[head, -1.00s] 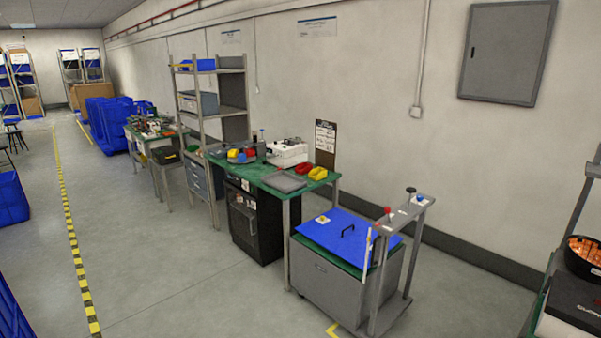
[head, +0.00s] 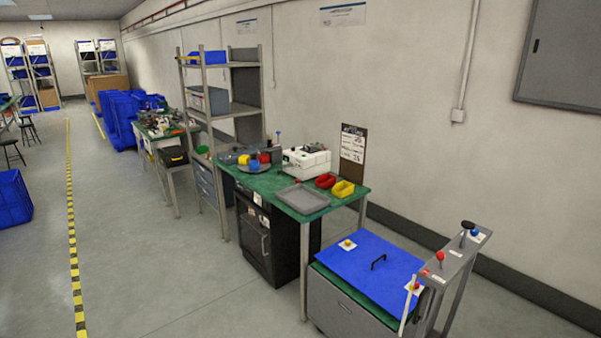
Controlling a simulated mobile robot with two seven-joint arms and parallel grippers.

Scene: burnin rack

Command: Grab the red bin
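A small red bin (head: 326,181) sits on the green-topped workbench (head: 264,182), near its back right part. A yellow bin (head: 343,189) stands just to its right and a flat grey tray (head: 302,198) lies in front of it to the left. Neither of my grippers shows in the head view, and nothing is seen touching the red bin.
A cart with a blue lid (head: 362,268) and a grey post stand (head: 455,262) with knobs stand in front of the bench's right end. A white device (head: 306,161) and clipboard (head: 353,143) are behind the bin. The floor at left (head: 150,270) is clear.

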